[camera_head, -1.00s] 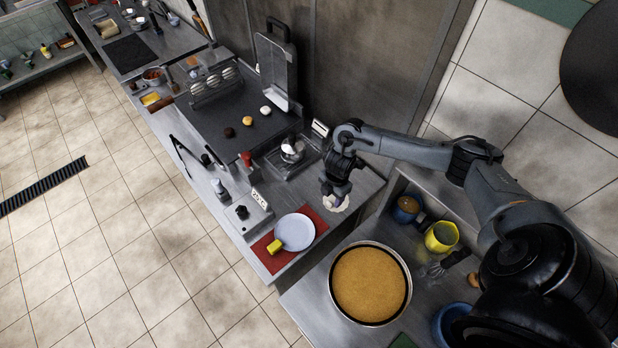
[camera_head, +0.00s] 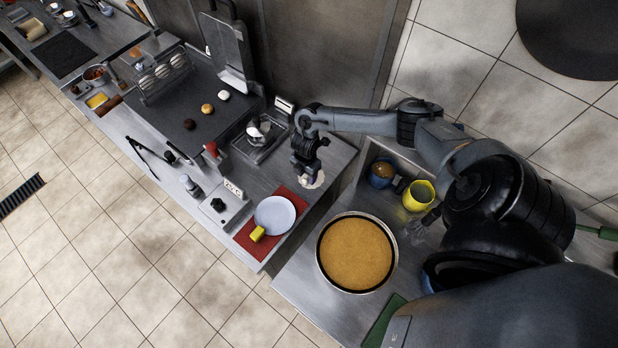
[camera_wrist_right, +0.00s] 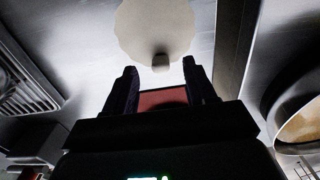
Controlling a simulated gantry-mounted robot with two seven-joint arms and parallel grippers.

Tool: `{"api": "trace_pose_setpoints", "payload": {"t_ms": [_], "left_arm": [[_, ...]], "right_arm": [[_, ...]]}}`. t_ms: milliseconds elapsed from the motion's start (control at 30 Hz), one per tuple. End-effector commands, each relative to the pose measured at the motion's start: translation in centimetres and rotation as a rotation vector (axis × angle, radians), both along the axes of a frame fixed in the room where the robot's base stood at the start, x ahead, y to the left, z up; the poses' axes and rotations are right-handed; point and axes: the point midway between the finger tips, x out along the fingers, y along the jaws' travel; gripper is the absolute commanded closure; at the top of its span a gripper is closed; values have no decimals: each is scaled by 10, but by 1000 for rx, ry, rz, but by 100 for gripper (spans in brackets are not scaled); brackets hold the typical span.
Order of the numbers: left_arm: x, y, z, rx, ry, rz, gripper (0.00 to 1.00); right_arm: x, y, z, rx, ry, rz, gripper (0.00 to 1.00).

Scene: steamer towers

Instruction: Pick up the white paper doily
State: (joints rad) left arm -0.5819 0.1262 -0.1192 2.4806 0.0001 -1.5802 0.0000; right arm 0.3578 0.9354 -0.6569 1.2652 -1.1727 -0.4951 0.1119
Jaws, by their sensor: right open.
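The white paper doily (camera_head: 316,182) lies on the steel counter, to the right of the red mat. My right gripper (camera_head: 305,165) is just above and beside it in the head view and covers part of it. In the right wrist view the doily (camera_wrist_right: 155,28) is a pale scalloped disc, with a small greyish block-like shape at its near edge. My right gripper (camera_wrist_right: 160,75) is open there, its fingers pointing toward the doily with nothing seen between them but the red mat behind. My left gripper is not in view.
A large round pan (camera_head: 322,266) with a golden filling stands nearer. A yellow cup (camera_head: 418,195) is at right. A griddle (camera_head: 170,110) with small buns lies behind.

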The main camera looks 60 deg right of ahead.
Motion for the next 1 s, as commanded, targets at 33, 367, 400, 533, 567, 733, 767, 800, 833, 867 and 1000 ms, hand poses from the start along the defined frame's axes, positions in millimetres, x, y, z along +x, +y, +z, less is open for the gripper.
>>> {"api": "trace_pose_setpoints", "payload": {"t_ms": [33, 367, 400, 533, 567, 733, 767, 800, 833, 867, 1000], "left_arm": [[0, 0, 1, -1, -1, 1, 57], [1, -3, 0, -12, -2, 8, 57], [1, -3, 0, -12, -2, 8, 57], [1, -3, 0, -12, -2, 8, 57], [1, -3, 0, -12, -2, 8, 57], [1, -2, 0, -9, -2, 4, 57], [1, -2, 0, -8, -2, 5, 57], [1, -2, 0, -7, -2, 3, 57], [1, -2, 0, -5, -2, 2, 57], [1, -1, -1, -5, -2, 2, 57], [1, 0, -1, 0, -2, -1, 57]], "right_arm": [[-1, 1, -7, 1, 2, -2, 45], [0, 0, -25, 0, -1, 0, 45], [0, 0, -25, 0, -1, 0, 45], [0, 0, -25, 0, -1, 0, 49], [0, 0, -25, 0, -1, 0, 54], [0, 0, -25, 0, -1, 0, 80], [0, 0, -25, 0, -1, 0, 84], [0, 0, -25, 0, -1, 0, 91], [0, 0, -25, 0, -1, 0, 95], [0, 0, -25, 0, -1, 0, 100], [0, 0, -25, 0, -1, 0, 100]]}}
